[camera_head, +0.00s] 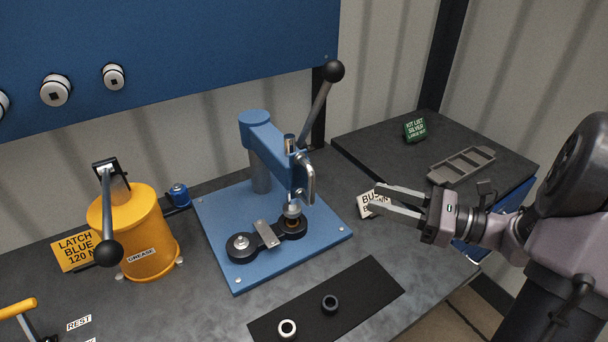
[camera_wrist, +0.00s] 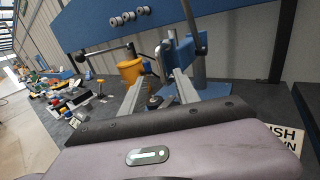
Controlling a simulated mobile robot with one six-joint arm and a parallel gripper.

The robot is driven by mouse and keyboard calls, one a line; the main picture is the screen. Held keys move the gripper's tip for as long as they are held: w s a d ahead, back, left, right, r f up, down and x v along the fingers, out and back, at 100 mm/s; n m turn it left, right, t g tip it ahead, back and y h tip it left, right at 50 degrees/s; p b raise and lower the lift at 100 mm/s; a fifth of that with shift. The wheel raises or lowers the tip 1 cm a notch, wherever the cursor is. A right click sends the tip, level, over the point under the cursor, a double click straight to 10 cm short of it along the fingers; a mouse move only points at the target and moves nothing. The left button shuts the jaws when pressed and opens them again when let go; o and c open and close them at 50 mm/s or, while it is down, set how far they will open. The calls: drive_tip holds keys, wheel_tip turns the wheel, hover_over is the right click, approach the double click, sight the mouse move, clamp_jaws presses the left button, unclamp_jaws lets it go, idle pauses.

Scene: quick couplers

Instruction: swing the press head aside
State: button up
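In the wrist view the press head (camera_wrist: 168,57) shows beyond the open fingers (camera_wrist: 158,88).
A yellow grease pot (camera_head: 133,235) with a black-ball lever stands left of the press. A black mat (camera_head: 360,293) with two small rings lies in front. A sign (camera_head: 365,207), partly hidden, is behind my fingers. A slotted tray (camera_head: 461,163) and a green label block (camera_head: 414,128) are back right.

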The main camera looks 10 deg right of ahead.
drive_tip(key=b, duration=0.3)
hover_over(311, 205)
drive_tip(key=shift+w, duration=0.45)
clamp_jaws()
drive_tip(key=shift+f, duration=0.1)
idle(0.7)
